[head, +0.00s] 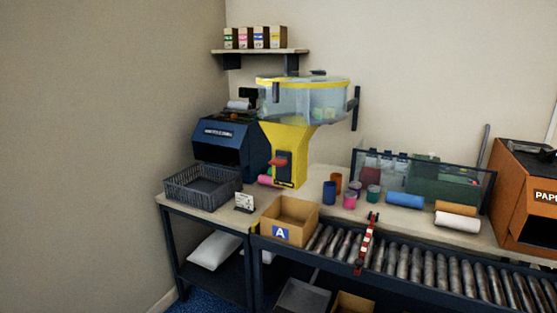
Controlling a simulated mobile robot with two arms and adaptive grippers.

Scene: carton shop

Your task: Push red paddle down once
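The red paddle (276,163) is small and sticks out from the front of a yellow dispenser (290,138), beside a dark panel. The dispenser has a clear round hopper (305,103) with a yellow rim on top, and a few coloured items show faintly inside. It stands on the back counter behind an open carton marked A. The paddle's exact tilt is too small to tell. Neither of my grippers shows in the head view.
The open carton (292,214) sits at the left end of the roller conveyor (430,270). A red and white striped bar (366,244) crosses the rollers. A grey basket (201,186) stands left, several coloured cups and rolls right. An orange machine (525,195) stands far right.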

